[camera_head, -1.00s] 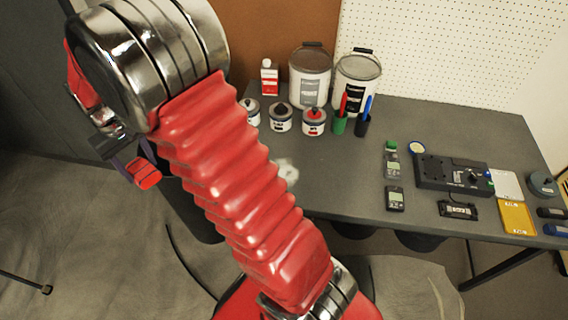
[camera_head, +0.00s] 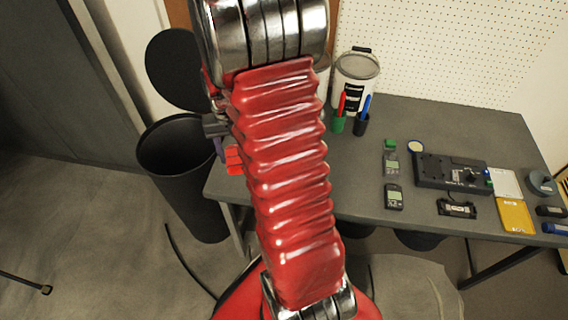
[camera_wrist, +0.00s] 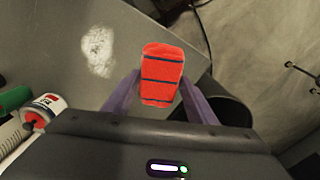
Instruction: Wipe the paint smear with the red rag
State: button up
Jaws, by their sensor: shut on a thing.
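The red rag (camera_wrist: 161,75), with dark stripes, is held between the two purple fingers of my gripper (camera_wrist: 162,92) in the wrist view. In the head view the rag (camera_head: 235,160) shows just left of my red arm, near the table's left end, and my gripper (camera_head: 217,143) is mostly hidden behind the arm. The paint smear (camera_wrist: 98,50) is a whitish patch on the grey table, left of the rag and apart from it in the wrist view. My arm hides the smear in the head view.
A black bin (camera_head: 185,170) stands at the table's left end.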

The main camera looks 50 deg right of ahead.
jog(key=s+d+f+m, duration=0.2)
jog(key=s+d+m, duration=0.2)
jog(key=s, duration=0.9)
jog(key=d, duration=0.3)
jog(key=shift+f+m, duration=0.3)
jog(key=shift+f, duration=0.05)
